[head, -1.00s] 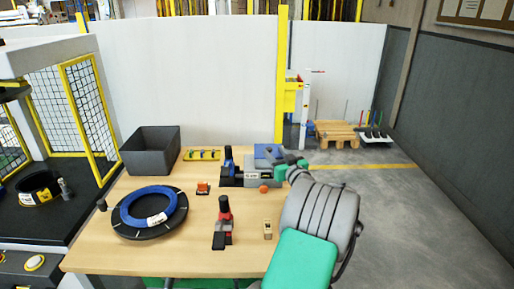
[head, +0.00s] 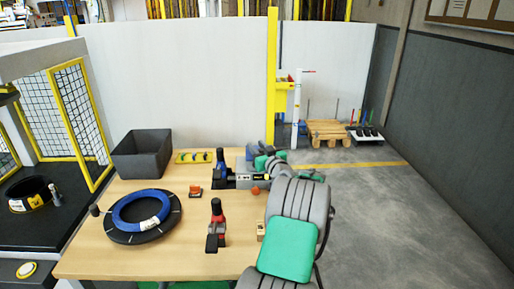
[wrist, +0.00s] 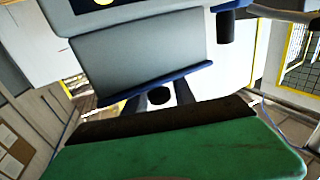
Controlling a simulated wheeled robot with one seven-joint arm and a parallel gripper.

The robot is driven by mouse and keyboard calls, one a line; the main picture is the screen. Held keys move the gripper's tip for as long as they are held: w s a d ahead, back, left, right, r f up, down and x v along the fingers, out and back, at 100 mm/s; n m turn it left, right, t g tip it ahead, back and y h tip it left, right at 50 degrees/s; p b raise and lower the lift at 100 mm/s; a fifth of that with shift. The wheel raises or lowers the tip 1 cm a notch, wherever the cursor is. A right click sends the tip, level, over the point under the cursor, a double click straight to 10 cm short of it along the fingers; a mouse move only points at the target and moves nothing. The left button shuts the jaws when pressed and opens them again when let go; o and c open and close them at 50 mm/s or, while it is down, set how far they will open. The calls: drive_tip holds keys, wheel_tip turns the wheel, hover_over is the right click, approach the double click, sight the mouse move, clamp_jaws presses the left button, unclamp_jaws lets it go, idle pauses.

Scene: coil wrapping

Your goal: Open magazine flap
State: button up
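The strapping device (head: 240,178) stands at the table's back right, with a blue-and-black grip on its left end. In the head view its right part, where the blue magazine flap was visible, is now mostly covered by my gripper (head: 270,165). The wrist view shows a grey panel (wrist: 140,62) with a blue lip (wrist: 150,92) along its lower edge, close in front of my gripper (wrist: 160,98). Two dark finger parts reach up toward the lip. Their tips are hidden behind it, so I cannot tell whether they touch or grip it.
A yellow post (head: 271,80) stands behind.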

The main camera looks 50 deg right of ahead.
clamp_jaws()
idle(1.1)
